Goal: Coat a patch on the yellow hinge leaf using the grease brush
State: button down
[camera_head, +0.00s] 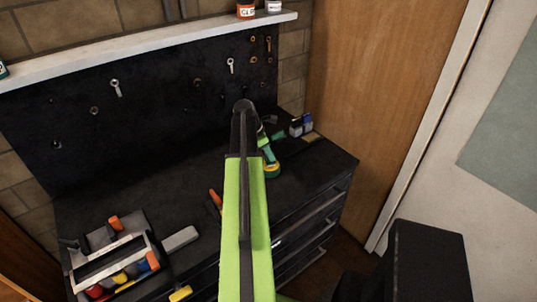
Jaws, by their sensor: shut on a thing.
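My own lime-green arm with a dark end rises through the middle of the view, in front of the bench. I cannot make out my gripper's jaws; they are hidden behind the arm or out of view. I do not see the grease brush. I cannot pick out the yellow hinge leaf for certain. A small yellow piece (181,293) shows at the bottom edge, left of my arm, but I cannot tell what it is.
The black workbench (317,157) has drawers in front. On it are a tool caddy (110,262), a grey block (180,239), an orange-handled tool (215,199), a green power tool (269,161) and small blue containers (300,124). A pegboard (150,122) and shelf (130,48) stand behind.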

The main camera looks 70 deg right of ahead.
jog(key=shift+a+f+b, duration=0.1)
jog(key=shift+f+b, duration=0.4)
dwell(1.9)
notch_tip(320, 180, up, 7)
jog(key=p, duration=0.7)
jog(key=shift+r, duration=0.1)
